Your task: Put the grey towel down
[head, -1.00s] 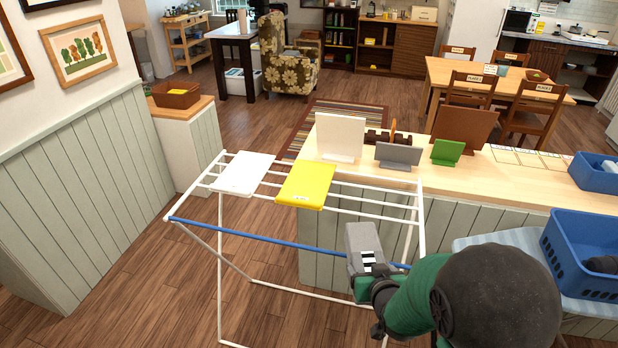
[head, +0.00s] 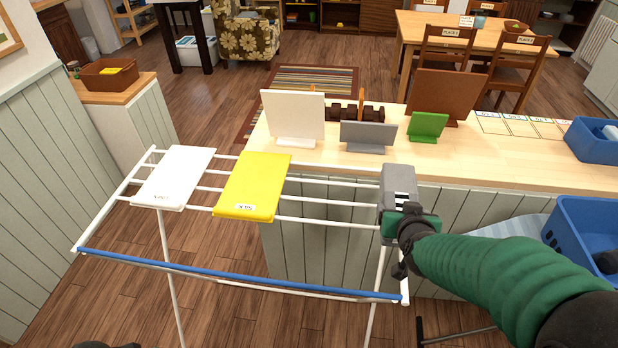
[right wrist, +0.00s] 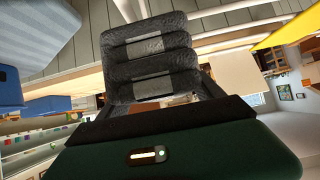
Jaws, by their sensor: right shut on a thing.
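My right gripper (head: 403,205) is shut on the grey towel (head: 397,180), a small grey folded block, at the right end of the white drying rack (head: 325,221). I cannot tell whether the towel touches the bars. A white folded towel (head: 175,175) and a yellow folded towel (head: 253,184) lie side by side across the rack's bars, left of the grey one.
A wooden counter (head: 480,158) stands right behind the rack, holding a white panel (head: 293,115), a grey stand (head: 368,135) and a green stand (head: 427,125). Blue baskets (head: 585,225) are at right. The rack's blue front bar (head: 240,278) is nearest me. Bars between the yellow and grey towels are bare.

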